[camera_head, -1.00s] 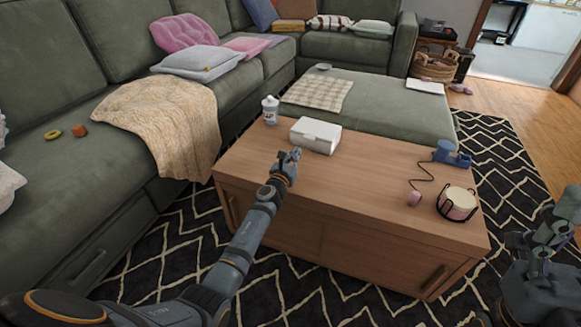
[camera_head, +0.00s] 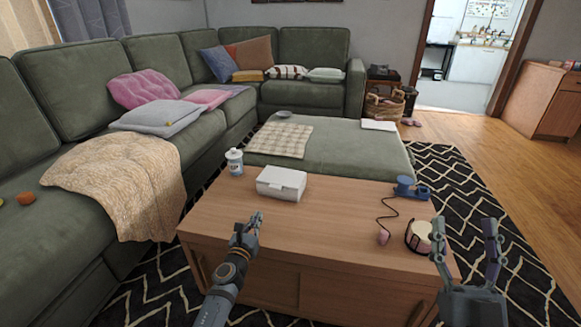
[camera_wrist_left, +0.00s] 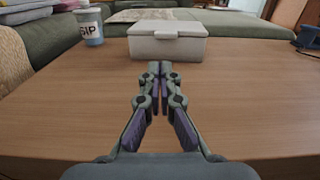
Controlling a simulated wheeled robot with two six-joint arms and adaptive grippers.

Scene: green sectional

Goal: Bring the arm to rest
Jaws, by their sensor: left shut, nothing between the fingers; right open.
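My left gripper (camera_head: 256,220) is shut and empty above the near left part of the wooden coffee table (camera_head: 330,222). In the left wrist view its fingertips (camera_wrist_left: 160,68) meet, and they point toward a white lidded box (camera_wrist_left: 168,40). The box (camera_head: 281,183) stands on the table beyond the gripper, apart from it. My right gripper (camera_head: 467,228) is open and empty at the right, its fingers pointing up in the picture. It overlaps the table's right end in the head view; I cannot tell the distance between them.
A blue device (camera_head: 410,188) with a cord and a round holder (camera_head: 419,236) sit at the right end. The green sectional (camera_head: 72,118) runs along the left. Wooden floor (camera_head: 490,160) is open at the right.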

